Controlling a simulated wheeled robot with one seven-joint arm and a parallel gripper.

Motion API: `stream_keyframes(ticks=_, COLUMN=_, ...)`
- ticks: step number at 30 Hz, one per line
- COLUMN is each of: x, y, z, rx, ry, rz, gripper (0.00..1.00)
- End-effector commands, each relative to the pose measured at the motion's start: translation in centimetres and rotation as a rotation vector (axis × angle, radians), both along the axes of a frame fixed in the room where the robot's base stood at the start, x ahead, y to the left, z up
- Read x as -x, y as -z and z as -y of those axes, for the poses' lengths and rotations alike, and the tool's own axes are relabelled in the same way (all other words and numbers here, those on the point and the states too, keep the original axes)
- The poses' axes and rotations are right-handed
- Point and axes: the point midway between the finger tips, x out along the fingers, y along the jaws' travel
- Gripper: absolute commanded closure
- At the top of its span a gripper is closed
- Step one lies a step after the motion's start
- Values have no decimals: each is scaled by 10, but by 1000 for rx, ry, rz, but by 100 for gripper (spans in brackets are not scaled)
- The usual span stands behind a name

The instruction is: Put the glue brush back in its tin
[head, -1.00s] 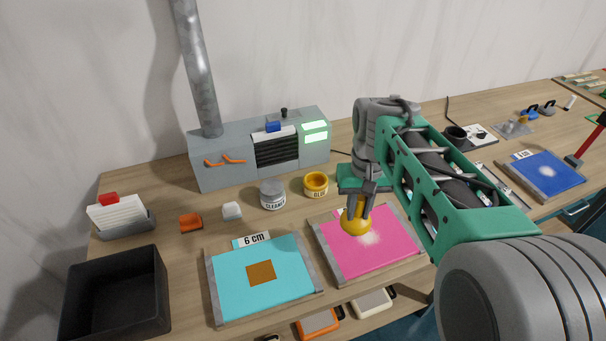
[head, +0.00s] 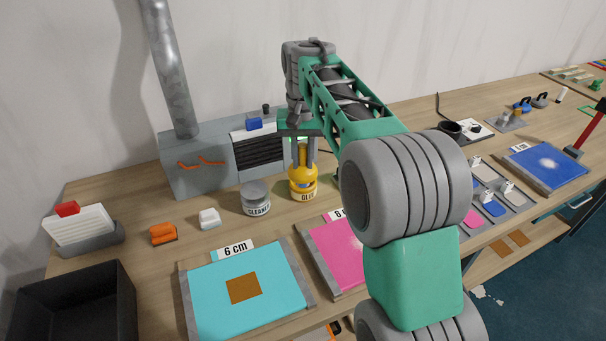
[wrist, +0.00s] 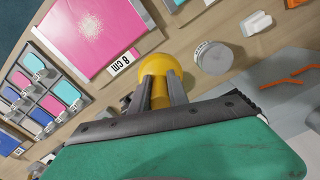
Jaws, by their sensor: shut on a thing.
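The yellow glue brush (head: 302,174) is upright in my gripper (head: 303,160), which is shut on its handle. It is lined up over the yellow glue tin (head: 304,195), whose label shows just below the brush's round cap. I cannot tell whether the cap rests on the rim or is slightly above it. The brush's lower end is hidden. In the wrist view the round yellow cap (wrist: 157,67) lies beyond my fingers and hides the tin.
The grey cleaner tin (head: 256,199) stands close to the left of the glue tin. A grey machine (head: 200,165) stands behind. Pink (head: 335,255) and cyan (head: 225,285) panels lie in front. A black bin (head: 75,300) is at the left.

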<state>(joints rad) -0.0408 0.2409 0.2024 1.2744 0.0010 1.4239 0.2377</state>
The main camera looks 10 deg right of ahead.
Motion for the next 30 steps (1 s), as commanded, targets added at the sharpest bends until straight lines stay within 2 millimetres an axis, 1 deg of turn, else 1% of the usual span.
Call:
stream_keyframes(ticks=1, x=-13, y=3, z=3, rx=0, ry=2, rz=-4, gripper=100)
stream_keyframes(ticks=4, x=-39, y=14, z=9, rx=0, ry=2, rz=-3, gripper=100)
stream_keyframes(ticks=9, x=-67, y=51, z=14, rx=0, ry=-1, rz=-4, gripper=100)
stream_keyframes(ticks=12, x=-78, y=64, z=17, rx=0, ry=-1, rz=-2, gripper=100)
stream_keyframes(ticks=17, x=-89, y=78, z=19, rx=0, ry=-1, rz=-1, gripper=100)
stream_keyframes(ticks=21, x=-87, y=103, z=19, rx=1, ry=-1, rz=-2, gripper=100)
stream_keyframes(ticks=22, x=-88, y=106, z=19, rx=1, ry=-1, rz=-1, gripper=100)
stream_keyframes(ticks=30, x=-87, y=109, z=19, rx=1, ry=-1, rz=1, gripper=100)
